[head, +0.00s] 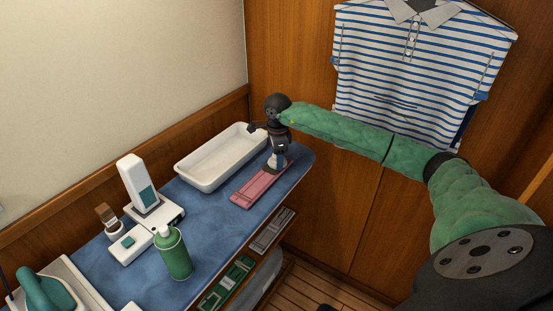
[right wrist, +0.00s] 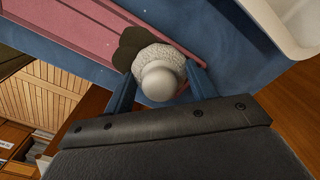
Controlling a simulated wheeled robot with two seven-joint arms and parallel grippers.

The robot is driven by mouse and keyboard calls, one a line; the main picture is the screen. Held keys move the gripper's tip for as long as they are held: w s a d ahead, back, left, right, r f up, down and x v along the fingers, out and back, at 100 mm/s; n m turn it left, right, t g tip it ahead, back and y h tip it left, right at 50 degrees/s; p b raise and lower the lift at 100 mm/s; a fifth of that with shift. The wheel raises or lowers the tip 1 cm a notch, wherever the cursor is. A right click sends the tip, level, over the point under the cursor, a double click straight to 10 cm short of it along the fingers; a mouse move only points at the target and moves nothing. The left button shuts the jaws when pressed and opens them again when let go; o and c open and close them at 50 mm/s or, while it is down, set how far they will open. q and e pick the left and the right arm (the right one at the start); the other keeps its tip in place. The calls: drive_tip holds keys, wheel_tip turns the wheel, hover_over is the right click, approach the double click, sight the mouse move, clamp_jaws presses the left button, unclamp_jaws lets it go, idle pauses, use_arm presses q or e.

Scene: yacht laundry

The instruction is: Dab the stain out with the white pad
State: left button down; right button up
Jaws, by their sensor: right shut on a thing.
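The white pad (right wrist: 155,58) has a textured face and a smooth round knob (right wrist: 160,82). My right gripper (right wrist: 163,88) is shut on the pad, its two blue-grey fingers on either side of the knob. In the head view the pad (head: 275,163) hangs below my right gripper (head: 278,150), over the far end of the pink cloth (head: 252,188). A dark olive stain (right wrist: 130,45) shows partly beside the pad in the wrist view; the pad covers the rest. I cannot tell whether the pad touches the cloth. My left gripper is not in view.
A white basin (head: 215,178) stands left of the cloth on the blue counter (head: 212,215). A green bottle (head: 173,255), a white device (head: 140,185), a brush (head: 108,218) and a teal iron (head: 45,290) stand nearer. A striped shirt (head: 410,75) hangs on the wooden wall.

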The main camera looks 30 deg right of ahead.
sight(270, 171)
drive_tip(key=c, duration=0.4)
drive_tip(key=shift+s+a+f+b, duration=0.1)
drive_tip(key=shift+s+a+b, duration=0.2)
drive_tip(key=shift+a, duration=0.45)
drive_tip(key=shift+s+a+f+b, duration=0.1)
drive_tip(key=shift+s+a+b, duration=0.2)
drive_tip(key=shift+a, duration=0.45)
drive_tip(key=shift+s+a+r, duration=0.1)
drive_tip(key=shift+s+a, duration=0.2)
drive_tip(key=shift+a, duration=0.35)
drive_tip(key=shift+r+p, duration=0.6)
drive_tip(key=shift+r, duration=1.95)
